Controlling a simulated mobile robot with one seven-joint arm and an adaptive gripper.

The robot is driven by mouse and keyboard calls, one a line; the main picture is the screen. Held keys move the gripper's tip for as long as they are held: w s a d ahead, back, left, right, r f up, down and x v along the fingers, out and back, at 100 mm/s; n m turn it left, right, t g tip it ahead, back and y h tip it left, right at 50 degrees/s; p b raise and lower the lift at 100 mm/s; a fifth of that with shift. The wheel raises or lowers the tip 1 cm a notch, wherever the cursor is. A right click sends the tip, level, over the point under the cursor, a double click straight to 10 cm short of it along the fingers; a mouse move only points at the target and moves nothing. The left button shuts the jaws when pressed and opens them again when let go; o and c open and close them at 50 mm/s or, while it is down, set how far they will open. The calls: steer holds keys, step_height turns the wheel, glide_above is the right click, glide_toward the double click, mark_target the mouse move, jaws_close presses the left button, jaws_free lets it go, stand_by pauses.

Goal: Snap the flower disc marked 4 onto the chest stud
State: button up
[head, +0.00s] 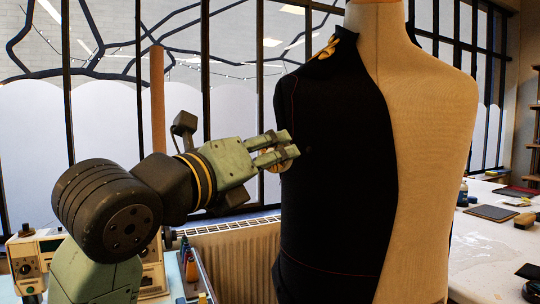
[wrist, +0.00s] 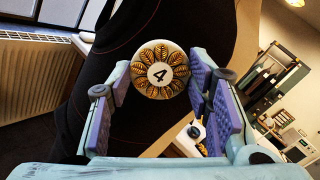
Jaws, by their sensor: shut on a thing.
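The flower disc marked 4 (wrist: 160,72) is round, with gold petals on a pale rim and a white centre bearing a black 4. My gripper (head: 292,144) is shut on it. In the wrist view the purple-padded fingers stand on both sides of the disc. In the head view the disc (head: 273,160) is mostly hidden behind the fingers. The dress form's black garment half (head: 335,180) is right behind the disc; I cannot tell if they touch. A small dark dot, perhaps the chest stud (head: 308,149), shows just right of the fingertips.
A gold ornament (head: 327,47) sits on the garment's shoulder. A radiator (head: 235,255) stands behind, left of the form. A white table (head: 490,250) with pads and tools is at the right. A tray with bottles (head: 190,265) is at the lower left.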

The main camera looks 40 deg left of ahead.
mark_target(308, 149)
steer(key=shift+w+a+f, duration=0.1)
steer(key=shift+w+a, duration=0.1)
steer(key=shift+w, duration=1.95)
steer(key=shift+w+a, duration=0.15)
steer(key=shift+w, duration=2)
steer(key=shift+w, duration=0.55)
steer(key=o, duration=1.2)
steer(key=shift+c, duration=0.2)
steer(key=shift+o, duration=0.3)
steer(key=o, duration=0.4)
steer(key=shift+s+d+b, duration=0.2)
steer(key=shift+s, duration=1.8)
steer(key=shift+s+d+b, duration=0.15)
steer(key=shift+s, duration=1.85)
